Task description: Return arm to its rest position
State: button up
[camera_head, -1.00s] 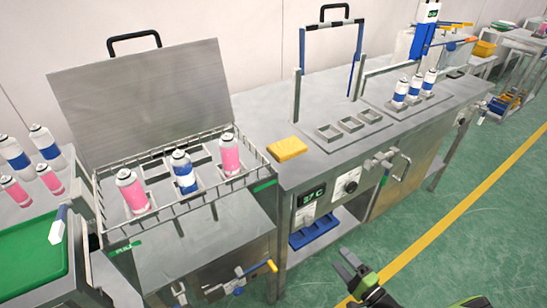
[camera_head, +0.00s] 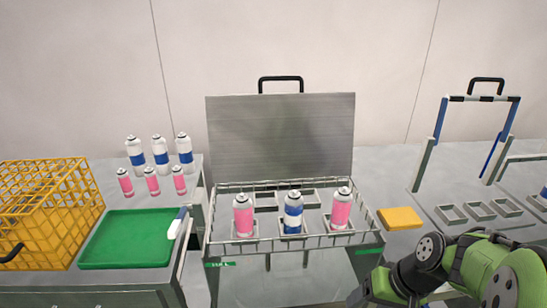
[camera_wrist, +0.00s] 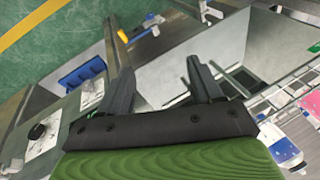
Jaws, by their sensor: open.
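My green and black arm is at the lower right of the head view, with my gripper (camera_head: 362,296) low in front of the metal station. In the wrist view my gripper (camera_wrist: 163,82) has its two black fingers spread apart with nothing between them. Below and beyond it are metal cabinet fronts and the floor. In the head view the arm is bent and its fingertips are partly cut off by the bottom edge.
A wire rack (camera_head: 228,243) holds two pink cans and a blue-white can (camera_head: 292,213) under a raised lid (camera_head: 281,135). A yellow sponge (camera_head: 399,218) lies right of it. A green tray (camera_head: 128,239), yellow crate (camera_head: 40,214) and several cans stand left.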

jog(key=s+a+r+n+t+h, duration=0.25)
jog(key=s+a+r, duration=0.45)
jog(key=s+r, duration=0.45)
notch_tip(320, 180, up, 12)
jog(key=p, duration=1.3)
jog(key=shift+f+t+h, duration=0.25)
jog(key=shift+t+h, duration=0.1)
jog(key=shift+h, duration=0.1)
